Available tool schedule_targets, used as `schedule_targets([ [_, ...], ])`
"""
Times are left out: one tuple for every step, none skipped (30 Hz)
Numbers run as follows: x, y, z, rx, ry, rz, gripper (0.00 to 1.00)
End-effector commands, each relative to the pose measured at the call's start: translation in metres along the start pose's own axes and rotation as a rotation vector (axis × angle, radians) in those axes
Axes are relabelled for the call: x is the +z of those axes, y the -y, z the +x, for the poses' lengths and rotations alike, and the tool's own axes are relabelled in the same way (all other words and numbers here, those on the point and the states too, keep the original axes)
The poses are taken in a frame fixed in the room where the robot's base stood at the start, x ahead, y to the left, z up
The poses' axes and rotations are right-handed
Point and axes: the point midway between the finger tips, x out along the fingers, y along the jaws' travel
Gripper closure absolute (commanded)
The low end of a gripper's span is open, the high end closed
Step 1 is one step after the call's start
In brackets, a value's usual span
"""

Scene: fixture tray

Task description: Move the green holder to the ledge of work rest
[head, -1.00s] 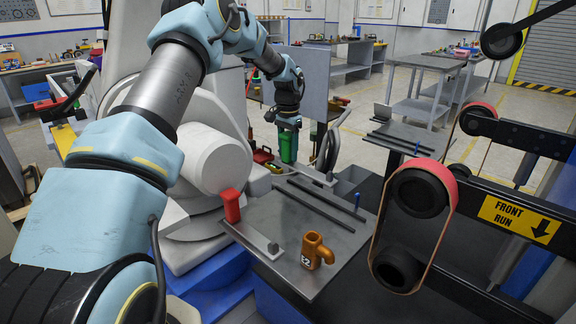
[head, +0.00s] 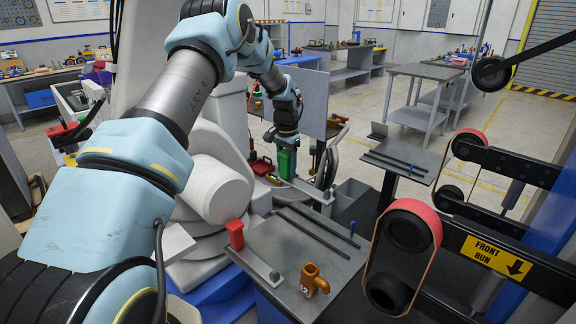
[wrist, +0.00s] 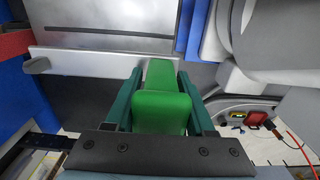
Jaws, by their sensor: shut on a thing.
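The green holder (head: 286,165) hangs in my gripper (head: 286,146), beyond the far left corner of the grey work rest plate (head: 285,252). In the wrist view the green holder (wrist: 160,112) sits between the two dark green fingers of my gripper (wrist: 161,103), which are shut on it. The work rest's light ledge strip (head: 258,260) runs along the plate's left edge. In the wrist view the ledge (wrist: 95,62) passes behind the holder's upper part; whether they touch is unclear.
A red holder (head: 235,235) stands at the strip. An orange holder (head: 313,280) marked 12 stands on the plate's near part. Dark bars (head: 325,227) lie across the plate. A belt sander (head: 410,228) stands close on the right. A similar plate (head: 405,160) lies farther back.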

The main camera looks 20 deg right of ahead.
Motion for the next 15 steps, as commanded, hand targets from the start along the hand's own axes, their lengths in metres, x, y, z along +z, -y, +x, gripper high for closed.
schedule_targets([
  [0.004, -0.001, -0.001, -0.001, -0.001, 0.0, 1.0],
  [0.007, -0.002, -0.001, 0.0, -0.001, 0.0, 1.0],
  [0.011, -0.004, -0.001, 0.0, 0.0, 0.0, 1.0],
  [0.014, -0.005, -0.001, 0.0, 0.0, 0.0, 1.0],
  [0.016, -0.005, -0.001, -0.001, -0.001, 0.0, 1.0],
  [0.02, -0.007, -0.001, -0.001, 0.0, 0.0, 1.0],
  [0.022, -0.007, -0.001, -0.001, 0.0, 0.0, 1.0],
  [0.025, -0.008, -0.001, 0.0, 0.0, 0.0, 1.0],
  [0.029, -0.009, -0.001, -0.001, -0.001, 0.0, 1.0],
  [0.031, -0.01, -0.001, -0.001, -0.001, 0.0, 1.0],
  [0.034, -0.011, -0.001, -0.001, 0.0, 0.0, 1.0],
  [0.038, -0.012, -0.001, 0.0, 0.0, -0.001, 1.0],
  [0.041, -0.013, -0.001, -0.001, -0.001, -0.001, 1.0],
  [0.043, -0.014, -0.001, -0.001, -0.001, -0.001, 1.0],
  [0.047, -0.015, -0.001, -0.001, 0.0, -0.001, 1.0],
])
